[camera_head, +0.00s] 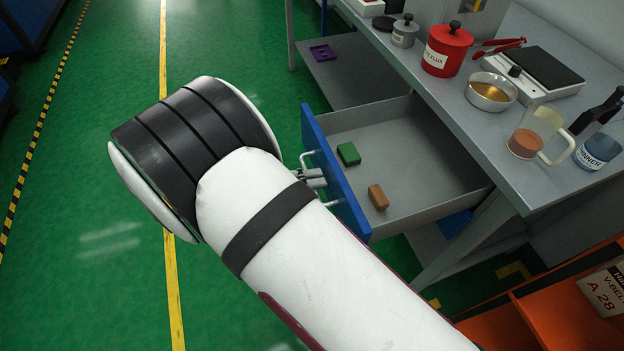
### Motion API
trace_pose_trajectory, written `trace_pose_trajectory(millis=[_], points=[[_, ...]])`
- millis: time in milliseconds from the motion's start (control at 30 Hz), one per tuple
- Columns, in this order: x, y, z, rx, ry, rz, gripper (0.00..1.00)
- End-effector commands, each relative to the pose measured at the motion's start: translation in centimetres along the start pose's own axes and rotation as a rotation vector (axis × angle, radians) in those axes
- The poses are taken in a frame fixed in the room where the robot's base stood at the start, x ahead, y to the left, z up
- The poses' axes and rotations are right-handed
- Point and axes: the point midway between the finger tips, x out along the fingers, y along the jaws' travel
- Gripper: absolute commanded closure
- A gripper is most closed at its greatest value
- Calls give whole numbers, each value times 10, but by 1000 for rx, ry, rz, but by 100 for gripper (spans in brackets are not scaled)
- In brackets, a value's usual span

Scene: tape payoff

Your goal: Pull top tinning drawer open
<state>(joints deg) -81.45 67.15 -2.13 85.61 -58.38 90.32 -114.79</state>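The top tinning drawer (415,150) stands well open under the grey bench, with a blue front (335,180) and a pale bar handle (309,165). A green block (348,154) and a brown block (378,197) lie inside it. My gripper (312,178) is at the handle on the outer side of the blue front. My white arm hides most of the gripper, so I cannot tell whether its fingers are closed around the handle.
The bench top (470,110) holds a red flux pot (446,50), a metal bowl (491,92), a clear jug (537,133) and a thinner bottle (598,151). An orange shelf unit (560,315) stands at lower right. Green floor (90,200) is clear on the left.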

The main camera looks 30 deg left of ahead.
Motion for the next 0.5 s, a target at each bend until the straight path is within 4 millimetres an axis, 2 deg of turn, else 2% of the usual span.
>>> trace_pose_trajectory(millis=[67,367,500], points=[[0,0,0,-1,0,0,71],[0,0,0,1,-1,-1,71],[-10,0,1,2,-3,0,71]])
